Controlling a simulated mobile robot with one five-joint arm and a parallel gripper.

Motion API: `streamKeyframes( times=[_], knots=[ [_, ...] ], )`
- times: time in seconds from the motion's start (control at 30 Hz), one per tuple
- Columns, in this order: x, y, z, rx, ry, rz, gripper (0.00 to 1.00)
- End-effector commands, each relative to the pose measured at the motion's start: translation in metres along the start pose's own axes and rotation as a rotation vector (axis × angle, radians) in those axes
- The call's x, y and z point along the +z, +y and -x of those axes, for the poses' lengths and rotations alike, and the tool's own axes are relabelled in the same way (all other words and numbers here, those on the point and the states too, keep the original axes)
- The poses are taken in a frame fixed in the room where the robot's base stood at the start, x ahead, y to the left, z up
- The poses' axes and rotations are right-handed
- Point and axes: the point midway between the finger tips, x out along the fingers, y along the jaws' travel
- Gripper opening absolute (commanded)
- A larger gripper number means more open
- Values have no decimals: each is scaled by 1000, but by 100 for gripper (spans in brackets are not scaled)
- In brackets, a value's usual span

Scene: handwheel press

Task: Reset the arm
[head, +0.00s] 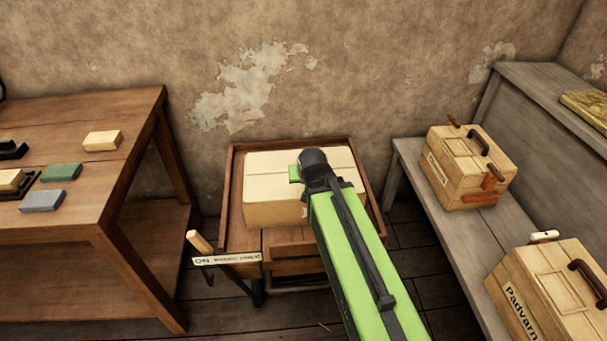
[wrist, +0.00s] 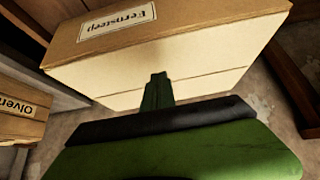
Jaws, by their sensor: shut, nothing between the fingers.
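My green arm reaches forward over a cream box (head: 270,205) that sits in a wooden tray-like stand (head: 235,238) against the wall. My gripper (head: 296,174) is at the arm's far end, above the box in the head view, and mostly hidden by the dark wrist. In the wrist view my gripper (wrist: 158,82) shows as dark green fingers, shut with nothing between them. Behind them is a box (wrist: 200,62) with a label reading "Fernsteep". I cannot tell whether the fingers touch it.
A wooden table (head: 60,218) with several small blocks stands left. A lever with a wooden handle (head: 199,242) and a label strip (head: 227,258) is at the stand's front left. Two wooden cases (head: 466,165) (head: 550,295) with handles sit on the grey bench (head: 445,235) right.

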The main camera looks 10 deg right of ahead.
Motion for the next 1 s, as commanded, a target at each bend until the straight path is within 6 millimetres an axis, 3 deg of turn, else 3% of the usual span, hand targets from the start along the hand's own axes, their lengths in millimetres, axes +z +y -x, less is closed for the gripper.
streamKeyframes(
  times=[0.2,0.33,0.5,0.67,0.73,1.0],
  knots=[
    [-1,3,0,2,0,-3,0],
    [6,33,0,25,-33,-46,0],
    [74,56,12,29,-321,-43,0],
    [133,52,42,-10,-595,28,0],
    [120,52,68,-15,-616,45,0],
    [73,52,134,-14,-612,43,0]
  ],
)
